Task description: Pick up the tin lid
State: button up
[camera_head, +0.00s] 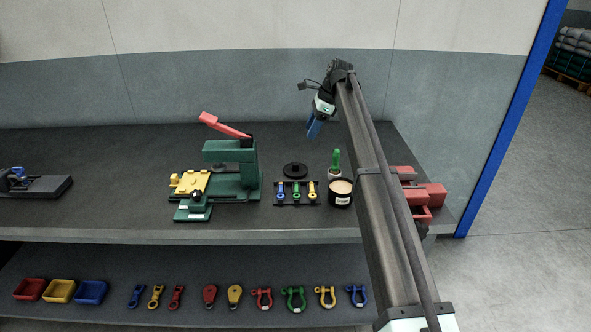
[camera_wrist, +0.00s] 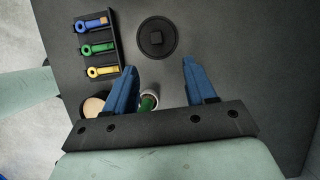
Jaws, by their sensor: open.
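A rack (camera_head: 296,193) with blue, green and yellow pieces lies just in front of the lid. A red vise (camera_head: 426,196) sits at the right edge.

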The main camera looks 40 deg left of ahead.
send_over(296, 163)
jog(key=w+d, duration=0.1)
jog(key=w, duration=0.1)
notch_tip(296, 163, down, 8)
jog(key=shift+s+d, duration=0.1)
jog(key=shift+d, duration=0.05)
jog(key=shift+d+x, duration=0.2)
jog(key=shift+x, duration=1.1)
jog(key=shift+d+x, duration=0.15)
jog(key=shift+x, duration=1.15)
jog(key=shift+s, duration=0.2)
grip_shut()
